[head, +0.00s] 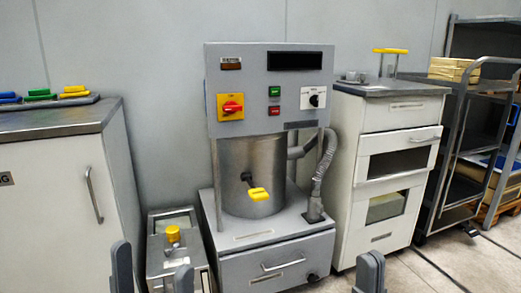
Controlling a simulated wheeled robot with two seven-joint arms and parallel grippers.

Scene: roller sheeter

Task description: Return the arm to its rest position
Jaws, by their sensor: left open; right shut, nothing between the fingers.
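My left gripper (152,257) is at the bottom edge of the head view, left of centre. Its two dark grey fingers stand upright and well apart, with nothing seen between them. My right gripper (369,260) is at the bottom edge, right of centre. Its fingers are together and hold nothing. Both grippers are in front of the machines and appear apart from them. The rest of both arms is out of view.
A grey machine (266,110) with a steel drum and yellow-handled lever (258,194) stands ahead. A small box with a yellow knob (172,233) is beside it. White cabinets (60,190) stand left and right (385,125); a shelf cart (462,150) is far right. Floor (420,275) shows at lower right.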

